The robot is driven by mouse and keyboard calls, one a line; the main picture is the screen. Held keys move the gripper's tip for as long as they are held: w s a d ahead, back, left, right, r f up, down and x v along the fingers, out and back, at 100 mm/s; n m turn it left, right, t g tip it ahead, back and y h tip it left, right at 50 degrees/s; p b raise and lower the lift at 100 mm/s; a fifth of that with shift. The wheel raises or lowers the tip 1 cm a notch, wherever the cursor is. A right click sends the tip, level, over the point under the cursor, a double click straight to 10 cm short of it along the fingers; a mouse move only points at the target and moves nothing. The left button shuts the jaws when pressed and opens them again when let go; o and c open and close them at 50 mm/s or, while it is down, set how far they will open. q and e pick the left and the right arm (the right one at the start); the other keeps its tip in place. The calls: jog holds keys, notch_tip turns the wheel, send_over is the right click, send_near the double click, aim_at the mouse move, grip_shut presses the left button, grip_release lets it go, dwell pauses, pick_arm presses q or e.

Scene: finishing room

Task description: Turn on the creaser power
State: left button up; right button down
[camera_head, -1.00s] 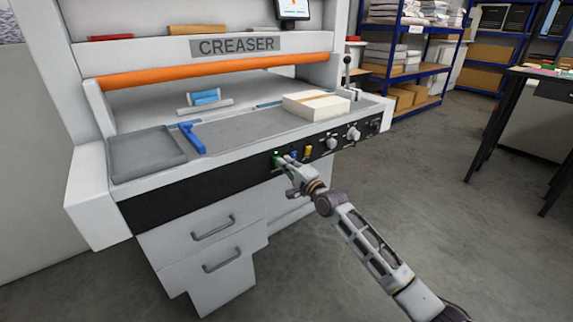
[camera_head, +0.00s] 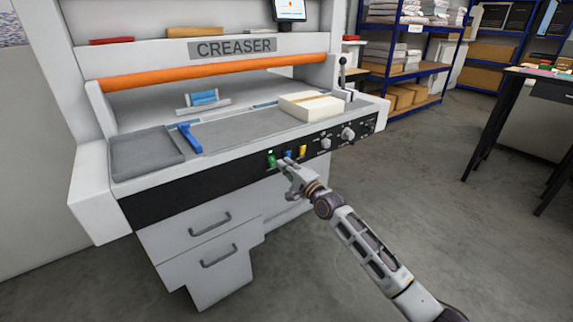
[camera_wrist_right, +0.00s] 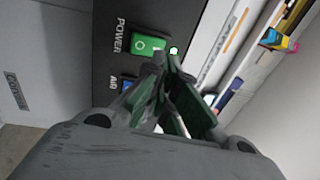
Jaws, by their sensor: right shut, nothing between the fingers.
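The creaser (camera_head: 215,62) is a large white machine with a black front panel (camera_head: 190,193). The green power switch (camera_head: 271,161) is on that panel, with a small bright green light just above it. In the right wrist view the green rocker (camera_wrist_right: 150,43) sits beside the word POWER, and a lit green lamp is next to it. My right gripper (camera_head: 283,164) is shut and empty, just right of the green switch and close to the panel. In the wrist view its fingers (camera_wrist_right: 165,70) overlap the rocker's lower edge; I cannot tell whether they touch it. My left gripper is out of view.
A blue switch (camera_head: 288,155), partly behind my gripper, a yellow switch (camera_head: 303,150) and knobs (camera_head: 348,133) line the panel. A paper stack (camera_head: 311,106) lies on the creaser bed. Drawers (camera_head: 205,239) are below.

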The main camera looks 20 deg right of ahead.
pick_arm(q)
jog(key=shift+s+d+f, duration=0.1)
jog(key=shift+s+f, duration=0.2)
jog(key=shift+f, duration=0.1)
pick_arm(e)
jog(key=shift+s+d+r, duration=0.1)
jog(key=shift+s+d, duration=0.15)
jog(key=shift+s, duration=0.5)
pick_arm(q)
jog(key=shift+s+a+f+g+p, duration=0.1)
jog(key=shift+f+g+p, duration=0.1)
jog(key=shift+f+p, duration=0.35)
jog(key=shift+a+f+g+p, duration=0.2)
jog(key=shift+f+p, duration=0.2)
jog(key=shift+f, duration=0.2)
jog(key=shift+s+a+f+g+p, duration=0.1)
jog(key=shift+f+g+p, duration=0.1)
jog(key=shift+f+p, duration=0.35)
pick_arm(e)
jog(key=s+d+r, duration=0.1)
jog(key=s+d, duration=0.2)
jog(key=s, duration=0.5)
jog(key=shift+r, duration=0.4)
jog(key=shift+s, duration=0.15)
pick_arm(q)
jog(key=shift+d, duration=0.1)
pick_arm(e)
jog(key=shift+f, duration=0.1)
